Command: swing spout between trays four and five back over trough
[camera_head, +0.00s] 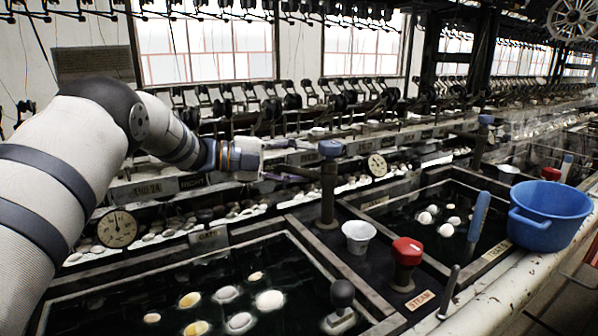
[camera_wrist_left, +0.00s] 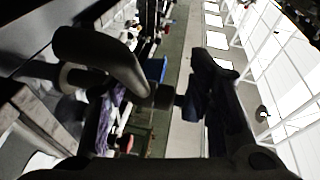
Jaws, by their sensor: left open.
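The spout's dark upright post (camera_head: 328,192) with a blue cap (camera_head: 331,148) stands on the divider between two water-filled basins. A slim dark bar (camera_head: 298,172) runs left from its upper part; I cannot tell whether this is the spout arm or one of my fingers. My left gripper (camera_head: 296,158) reaches in from the left at the height of the post's top, beside it. Its fingers are apart, and no grip on the spout is visible. In the left wrist view the open fingers (camera_wrist_left: 168,97) frame a small dark shape I cannot identify. My right gripper is not seen.
The near basin (camera_head: 290,232) holds several floating cocoons. The right basin (camera_head: 437,262) holds more. A white cup (camera_head: 358,236), a red-topped valve (camera_head: 406,258), a black knob (camera_head: 342,292) and a blue tub (camera_head: 548,216) stand around them. A gauge (camera_head: 117,228) is below my arm.

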